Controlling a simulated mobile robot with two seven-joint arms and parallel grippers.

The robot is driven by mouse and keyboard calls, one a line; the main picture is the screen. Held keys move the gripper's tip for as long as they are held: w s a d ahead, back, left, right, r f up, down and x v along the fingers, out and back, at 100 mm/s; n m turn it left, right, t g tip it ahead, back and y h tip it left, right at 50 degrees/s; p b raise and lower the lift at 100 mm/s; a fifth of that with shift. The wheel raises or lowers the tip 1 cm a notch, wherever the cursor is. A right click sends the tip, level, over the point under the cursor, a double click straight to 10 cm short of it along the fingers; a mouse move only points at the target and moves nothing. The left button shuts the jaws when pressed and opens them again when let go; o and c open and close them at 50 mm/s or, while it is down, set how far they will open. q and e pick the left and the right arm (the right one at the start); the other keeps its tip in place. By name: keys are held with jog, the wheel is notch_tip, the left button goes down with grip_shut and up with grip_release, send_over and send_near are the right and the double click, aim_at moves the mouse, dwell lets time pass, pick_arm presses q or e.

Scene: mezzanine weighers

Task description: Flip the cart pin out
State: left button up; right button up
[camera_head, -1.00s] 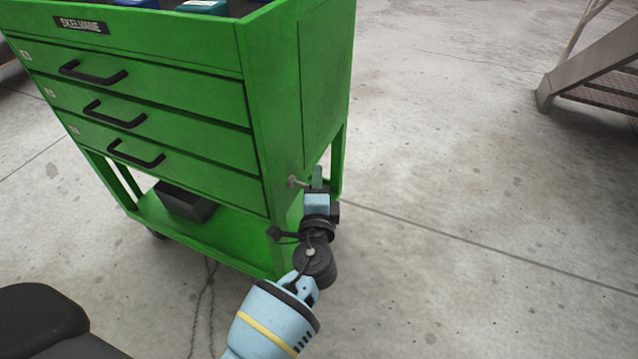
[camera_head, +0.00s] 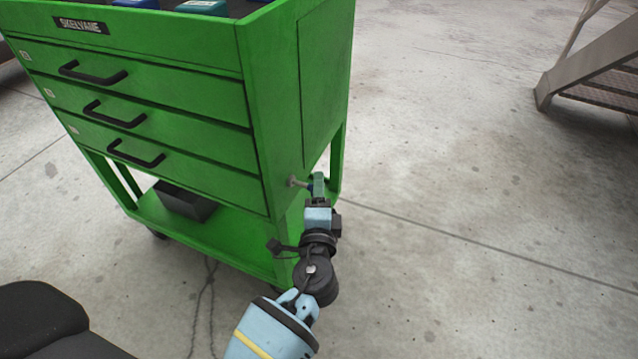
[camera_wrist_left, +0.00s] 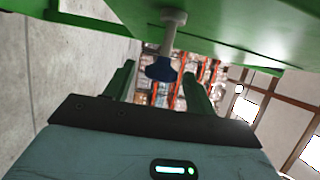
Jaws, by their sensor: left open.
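The cart pin (camera_head: 294,181) sticks out from the side of the green cart (camera_head: 262,75), near the corner below the drawers. It has a pale shaft and a dark blue knob. In the left wrist view the knob (camera_wrist_left: 163,69) hangs at the end of the shaft from the green panel. My left gripper (camera_head: 318,184) is at the pin's outer end. Its green fingers are apart, and in the wrist view the knob shows in the gap between the fingertips (camera_wrist_left: 158,72). I see no clear contact. My right gripper is not in view.
The cart has three drawers with black handles (camera_head: 115,114) and a lower shelf holding a dark box (camera_head: 184,201). Blue and green items (camera_head: 203,6) lie in its top. Metal stairs (camera_head: 597,75) stand at the upper right. The concrete floor right of the cart is clear.

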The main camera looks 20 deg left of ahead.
pick_arm(q)
jog(key=shift+v, duration=2.4)
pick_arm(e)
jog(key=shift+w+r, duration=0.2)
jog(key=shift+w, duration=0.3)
pick_arm(q)
jog(key=shift+d, duration=0.1)
